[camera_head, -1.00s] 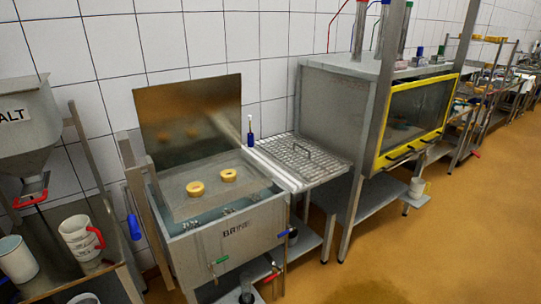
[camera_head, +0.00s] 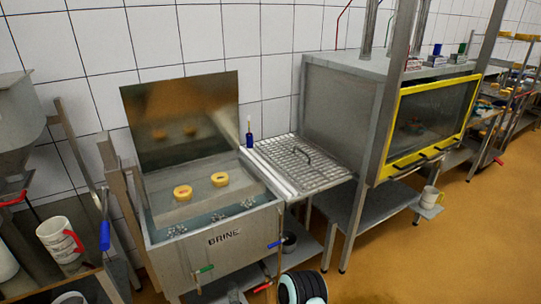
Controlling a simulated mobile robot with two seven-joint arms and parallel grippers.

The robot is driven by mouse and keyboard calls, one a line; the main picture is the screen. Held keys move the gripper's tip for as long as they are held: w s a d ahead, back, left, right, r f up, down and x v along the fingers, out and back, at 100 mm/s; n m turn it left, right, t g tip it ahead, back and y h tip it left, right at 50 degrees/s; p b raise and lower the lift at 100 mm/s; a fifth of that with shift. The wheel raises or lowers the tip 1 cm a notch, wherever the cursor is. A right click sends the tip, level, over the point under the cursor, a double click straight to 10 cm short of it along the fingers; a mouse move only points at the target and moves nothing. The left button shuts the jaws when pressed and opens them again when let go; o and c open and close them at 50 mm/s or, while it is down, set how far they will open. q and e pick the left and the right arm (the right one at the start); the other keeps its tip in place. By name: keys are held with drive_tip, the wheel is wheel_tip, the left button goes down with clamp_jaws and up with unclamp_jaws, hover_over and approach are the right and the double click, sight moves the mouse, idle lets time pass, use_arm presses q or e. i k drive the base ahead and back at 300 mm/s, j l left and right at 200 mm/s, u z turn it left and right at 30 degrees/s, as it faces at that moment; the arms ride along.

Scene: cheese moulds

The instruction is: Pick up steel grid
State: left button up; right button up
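The steel grid (camera_head: 322,171) lies flat on a stand just right of the brine tank (camera_head: 215,250). It has thin parallel bars and a dark arched handle on top. Nothing visible covers it. Neither of my grippers can be made out in the head view. A dark rounded part with a pale teal edge shows at the bottom edge, probably a piece of my own arm.
A blue bottle-like object (camera_head: 249,139) stands behind the tank. A yellow-framed steel cabinet (camera_head: 428,120) is right of the grid. The orange floor (camera_head: 430,260) is clear at front right.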

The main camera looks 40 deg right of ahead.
sight(262, 151)
drive_tip(key=l+u, duration=0.3)
drive_tip(key=l, duration=0.2)
drive_tip(key=l+u, duration=0.35)
drive_tip(key=l, duration=0.15)
drive_tip(key=k+l+u, duration=0.1)
drive_tip(key=l, duration=0.25)
drive_tip(key=k+l+u, duration=0.1)
drive_tip(key=l, duration=0.25)
drive_tip(key=k+l+u, duration=0.15)
drive_tip(key=l, duration=0.2)
drive_tip(key=k+l, duration=0.1)
drive_tip(key=l, duration=0.25)
drive_tip(key=k+l, duration=0.1)
drive_tip(key=l, duration=0.25)
drive_tip(key=k+l, duration=0.1)
drive_tip(key=l, duration=0.2)
